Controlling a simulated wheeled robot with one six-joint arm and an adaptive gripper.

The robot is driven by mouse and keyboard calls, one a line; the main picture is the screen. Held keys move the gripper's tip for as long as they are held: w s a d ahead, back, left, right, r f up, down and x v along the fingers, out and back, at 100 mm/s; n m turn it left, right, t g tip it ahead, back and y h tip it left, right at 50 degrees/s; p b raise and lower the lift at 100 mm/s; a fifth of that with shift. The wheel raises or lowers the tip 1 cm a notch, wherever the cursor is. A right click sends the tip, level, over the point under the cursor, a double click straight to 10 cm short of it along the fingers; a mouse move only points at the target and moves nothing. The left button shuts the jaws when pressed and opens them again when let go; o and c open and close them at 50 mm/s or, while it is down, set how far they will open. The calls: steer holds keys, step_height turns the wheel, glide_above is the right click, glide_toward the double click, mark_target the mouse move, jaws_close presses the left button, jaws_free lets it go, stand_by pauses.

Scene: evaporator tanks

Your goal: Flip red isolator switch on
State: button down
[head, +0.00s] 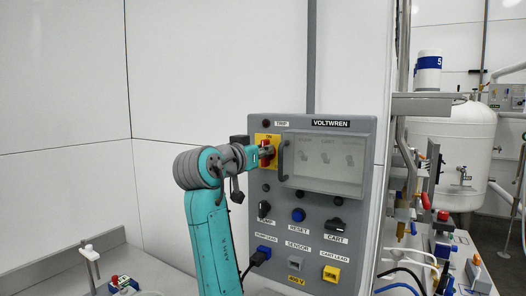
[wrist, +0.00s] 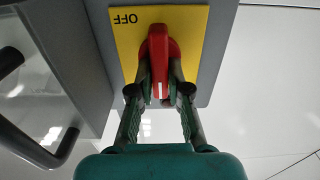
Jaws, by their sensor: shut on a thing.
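The red isolator switch (head: 266,146) sits on a yellow plate at the upper left of the grey panel (head: 365,135). My gripper (head: 262,155) is at its handle in the head view and partly covers it. In the wrist view the red handle (wrist: 158,48) is between the two fingers of my gripper (wrist: 160,92), which are shut on it. The handle runs nearly upright in that picture, with a white mark at its lower end. The yellow plate (wrist: 197,30) shows OFF upside down at upper left. The opposite label is hidden in the wrist view.
A display (head: 325,160) with a dark handle (head: 282,160) is right of the switch. Knobs, a blue button (head: 298,215) and sockets sit below. A white tank (head: 455,155) and piping stand at right. The white wall at left is clear.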

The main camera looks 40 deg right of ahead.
steer(key=c, duration=1.1)
jaws_free()
steer(key=shift+a, duration=0.1)
steer(key=v, duration=1.1)
steer(key=shift+s+a, duration=0.15)
steer(key=shift+a, duration=0.25)
